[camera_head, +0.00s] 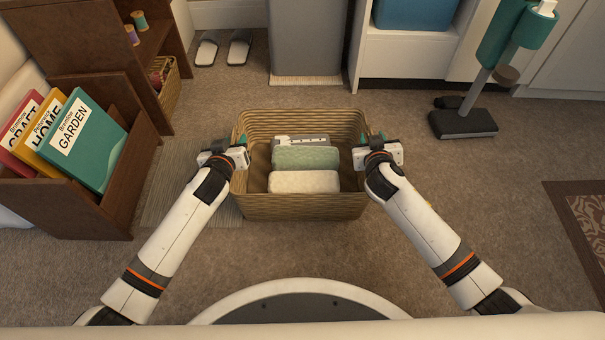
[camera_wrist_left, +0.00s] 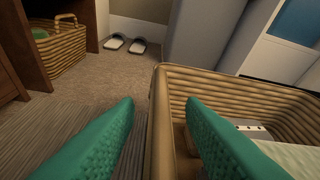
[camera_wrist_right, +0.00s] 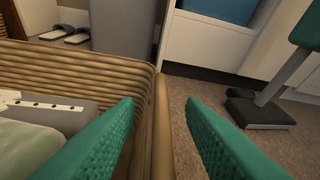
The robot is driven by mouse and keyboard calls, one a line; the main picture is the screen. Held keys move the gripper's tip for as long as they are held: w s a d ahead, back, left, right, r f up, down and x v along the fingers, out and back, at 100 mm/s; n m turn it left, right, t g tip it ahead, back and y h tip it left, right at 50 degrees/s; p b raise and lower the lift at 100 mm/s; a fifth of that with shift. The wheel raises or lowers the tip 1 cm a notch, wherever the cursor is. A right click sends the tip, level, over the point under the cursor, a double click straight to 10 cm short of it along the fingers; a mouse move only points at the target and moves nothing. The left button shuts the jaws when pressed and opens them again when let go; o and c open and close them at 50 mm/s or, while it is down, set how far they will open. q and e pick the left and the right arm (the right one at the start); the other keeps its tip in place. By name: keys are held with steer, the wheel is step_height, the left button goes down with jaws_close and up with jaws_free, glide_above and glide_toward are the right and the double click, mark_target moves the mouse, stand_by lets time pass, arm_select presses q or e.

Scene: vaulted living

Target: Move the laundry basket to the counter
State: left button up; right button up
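The woven laundry basket (camera_head: 305,207) sits on the carpet in front of me, upright, with folded cloths (camera_head: 304,181) inside. My left gripper (camera_head: 240,148) is at the basket's left wall. In the left wrist view its green fingers (camera_wrist_left: 160,108) stand apart on either side of the rim (camera_wrist_left: 160,130), one outside and one inside. My right gripper (camera_head: 370,148) is at the right wall. In the right wrist view its fingers (camera_wrist_right: 162,108) also straddle the rim (camera_wrist_right: 162,130), with gaps beside it. I cannot tell which surface is the counter.
A brown shelf with a book box (camera_head: 100,200) stands close on the left. A grey bin (camera_head: 305,40) and a white cabinet (camera_head: 410,55) stand behind the basket. A vacuum (camera_head: 465,120) stands back right; a patterned rug (camera_head: 590,215) lies right. Slippers (camera_head: 222,50) lie behind.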

arm_select(q)
steer(key=shift+w, duration=0.15)
arm_select(e)
steer(key=shift+w+f, duration=0.1)
steer(key=shift+w, duration=0.05)
arm_select(q)
jaws_close()
arm_select(e)
jaws_close()
